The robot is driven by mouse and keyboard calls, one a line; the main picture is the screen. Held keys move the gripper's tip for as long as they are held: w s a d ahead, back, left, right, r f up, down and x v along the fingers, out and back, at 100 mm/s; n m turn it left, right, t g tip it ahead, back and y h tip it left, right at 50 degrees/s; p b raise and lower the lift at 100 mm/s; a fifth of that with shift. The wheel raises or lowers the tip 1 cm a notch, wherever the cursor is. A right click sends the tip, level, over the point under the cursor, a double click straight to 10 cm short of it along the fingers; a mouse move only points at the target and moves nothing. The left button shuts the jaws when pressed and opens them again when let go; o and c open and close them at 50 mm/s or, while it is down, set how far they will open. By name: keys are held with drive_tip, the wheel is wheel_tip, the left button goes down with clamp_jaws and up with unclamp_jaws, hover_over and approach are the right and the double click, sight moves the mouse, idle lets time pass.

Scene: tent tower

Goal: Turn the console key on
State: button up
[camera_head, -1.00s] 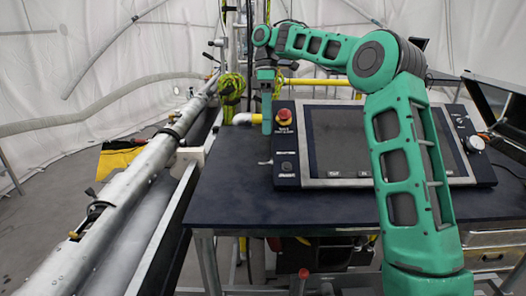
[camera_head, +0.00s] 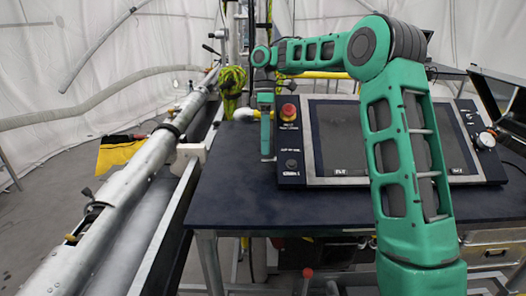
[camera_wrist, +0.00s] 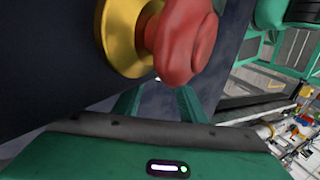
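The console (camera_head: 345,140) stands on the dark table, with a screen and a left panel. A red emergency button (camera_head: 289,112) sits at the top of that panel, and a round switch (camera_head: 291,164) at the bottom. A small silver key-like part (camera_head: 268,160) shows at the panel's left edge, mostly hidden by my gripper. My gripper (camera_head: 266,152) points down beside the left panel, its tips close to that part. In the wrist view, my gripper's fingers (camera_wrist: 158,104) are apart; the red button (camera_wrist: 182,38) on its yellow base hides their tips. Contact with the key cannot be told.
The dark table (camera_head: 300,208) is bare in front of the console. A silver rail (camera_head: 130,185) runs along the left. A red-topped post (camera_head: 307,273) stands below the table's front edge. A white dial (camera_head: 486,140) sits at the console's right.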

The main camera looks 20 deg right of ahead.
sight(267, 160)
drive_tip(key=shift+x, duration=1.1)
drive_tip(key=shift+c, duration=0.4)
clamp_jaws()
drive_tip(key=shift+s+a+t+h, duration=0.15)
drive_tip(key=shift+s+t+h, duration=0.05)
drive_tip(key=shift+t, duration=0.4)
drive_tip(key=shift+s+a+t+h, duration=0.15)
drive_tip(key=shift+t+h, duration=0.05)
drive_tip(key=shift+t, duration=0.4)
drive_tip(key=shift+s+a+r+t, duration=0.1)
drive_tip(key=shift+s+r+t, duration=0.1)
drive_tip(key=shift+t, duration=0.5)
drive_tip(key=shift+t+h, duration=0.3)
drive_tip(key=shift+d, duration=0.25)
